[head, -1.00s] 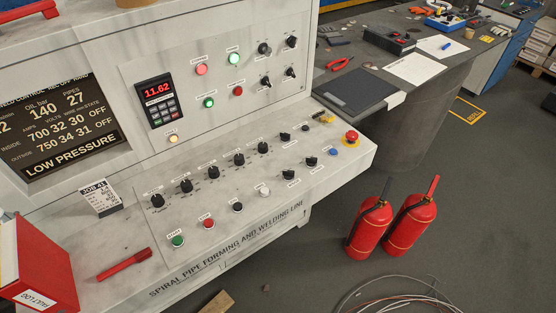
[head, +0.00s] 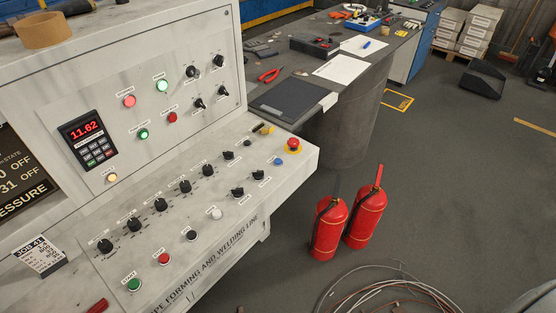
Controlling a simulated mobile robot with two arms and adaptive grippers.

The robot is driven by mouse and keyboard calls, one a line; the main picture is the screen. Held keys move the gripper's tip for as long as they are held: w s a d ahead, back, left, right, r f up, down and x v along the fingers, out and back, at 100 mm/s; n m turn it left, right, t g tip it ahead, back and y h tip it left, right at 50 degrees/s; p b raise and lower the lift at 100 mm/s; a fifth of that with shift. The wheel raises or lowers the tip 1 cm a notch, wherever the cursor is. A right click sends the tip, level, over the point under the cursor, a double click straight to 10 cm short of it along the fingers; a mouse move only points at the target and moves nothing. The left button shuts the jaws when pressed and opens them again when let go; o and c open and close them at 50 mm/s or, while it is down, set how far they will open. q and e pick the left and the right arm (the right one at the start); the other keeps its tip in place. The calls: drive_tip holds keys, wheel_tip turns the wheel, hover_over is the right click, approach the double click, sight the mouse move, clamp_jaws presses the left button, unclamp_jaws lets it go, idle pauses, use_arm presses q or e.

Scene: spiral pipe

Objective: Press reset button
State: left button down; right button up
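The control console (head: 225,285) fills the left of the head view. Its sloping desk carries a green button (head: 134,285), a red button (head: 163,258), a black button (head: 191,235), a white button (head: 216,213) and a blue button (head: 278,161). The small labels are too blurred to tell which one is reset. Neither of my grippers is in view.
Several black knobs (head: 161,205) stand in a row on the desk. Two red fire extinguishers (head: 328,228) stand on the floor to the right, near coiled cables (head: 385,295). A grey workbench (head: 345,115) is behind.

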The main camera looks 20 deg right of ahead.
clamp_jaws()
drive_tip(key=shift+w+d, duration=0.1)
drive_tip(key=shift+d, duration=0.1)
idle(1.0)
